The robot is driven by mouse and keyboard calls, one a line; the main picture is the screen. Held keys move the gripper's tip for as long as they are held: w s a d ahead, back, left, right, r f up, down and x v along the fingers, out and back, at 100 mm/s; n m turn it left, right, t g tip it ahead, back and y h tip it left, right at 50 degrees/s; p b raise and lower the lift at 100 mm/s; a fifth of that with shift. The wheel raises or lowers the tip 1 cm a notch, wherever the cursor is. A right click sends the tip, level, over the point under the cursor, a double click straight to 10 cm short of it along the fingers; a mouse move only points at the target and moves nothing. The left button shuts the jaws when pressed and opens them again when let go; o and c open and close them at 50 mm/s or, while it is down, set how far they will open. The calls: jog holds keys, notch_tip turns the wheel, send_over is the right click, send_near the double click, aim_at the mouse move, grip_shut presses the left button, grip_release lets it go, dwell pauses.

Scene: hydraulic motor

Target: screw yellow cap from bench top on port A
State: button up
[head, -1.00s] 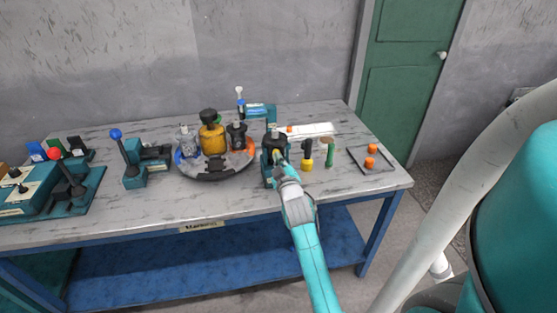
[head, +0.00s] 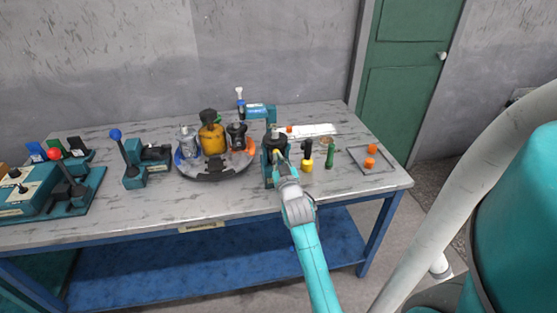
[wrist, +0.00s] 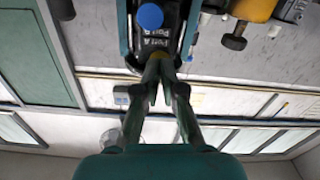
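The hydraulic motor in its teal stand (head: 268,165) stands near the front of the bench, right of middle. In the wrist view its dark face carries "Port A" labels (wrist: 155,42), with a blue cap (wrist: 150,15) beside them. My gripper (wrist: 161,72) has its fingers closed together on a small yellow cap (wrist: 161,56), mostly hidden by the fingertips. The cap is at the motor face by the label; I cannot tell whether it touches the port.
A black-and-yellow tool (head: 307,161) and a green cylinder (head: 329,155) stand close to the right. Beyond them is a tray (head: 384,167) with orange caps (head: 370,156).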

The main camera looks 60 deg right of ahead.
jog(key=shift+o, duration=0.7)
jog(key=n, duration=0.7)
grip_shut()
dwell(0.5)
jog(key=shift+m, duration=2.9)
